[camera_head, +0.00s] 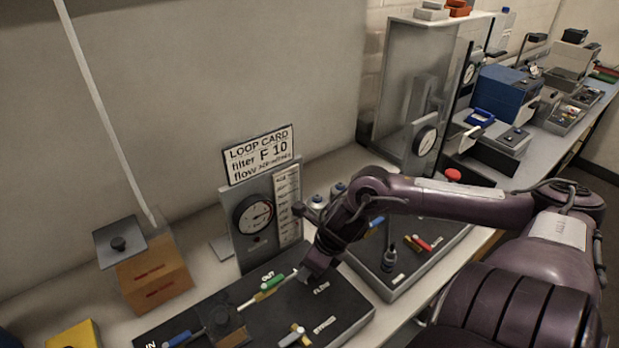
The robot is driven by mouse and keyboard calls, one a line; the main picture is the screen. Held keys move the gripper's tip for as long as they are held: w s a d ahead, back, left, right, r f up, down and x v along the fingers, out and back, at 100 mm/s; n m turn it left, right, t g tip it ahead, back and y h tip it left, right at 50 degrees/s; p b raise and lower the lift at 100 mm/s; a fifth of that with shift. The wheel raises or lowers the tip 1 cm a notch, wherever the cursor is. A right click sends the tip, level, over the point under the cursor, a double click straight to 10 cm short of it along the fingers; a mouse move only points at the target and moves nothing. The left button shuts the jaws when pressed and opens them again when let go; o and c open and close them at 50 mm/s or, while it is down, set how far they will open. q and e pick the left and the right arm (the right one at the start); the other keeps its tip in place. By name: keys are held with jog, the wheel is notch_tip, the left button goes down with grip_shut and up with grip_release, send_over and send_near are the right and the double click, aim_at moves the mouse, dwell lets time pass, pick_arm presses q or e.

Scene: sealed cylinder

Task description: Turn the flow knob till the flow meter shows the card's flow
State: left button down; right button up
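The loop card (258,154) stands above the gauge panel; it reads "LOOP CARD", "filter F 10" and a flow line too small to read. A tall pale scale strip (288,208), which looks like the flow meter, is on the panel's right side; its reading is too small to tell. A round dial (254,214) with a red mark is left of it. My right gripper (308,275) points down at the black board beside the "FLOW" label. The flow knob is not visible, perhaps hidden by the gripper. The fingers are too dark to tell open from shut. My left gripper is out of view.
The black board (358,312) carries a green-handled valve (272,281), a blue-handled valve (178,338) and a "BYPASS" valve (295,336). An orange-brown box (152,282) stands left. A second valve tray (400,285) lies right, under my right arm.

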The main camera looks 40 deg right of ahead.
jog(key=shift+f, duration=0.2)
jog(key=shift+w+f, duration=0.1)
jog(key=shift+f, duration=0.05)
jog(key=shift+c, duration=0.5)
jog(key=c, duration=0.9)
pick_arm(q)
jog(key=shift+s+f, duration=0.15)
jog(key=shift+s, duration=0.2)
pick_arm(e)
jog(key=shift+o, duration=0.2)
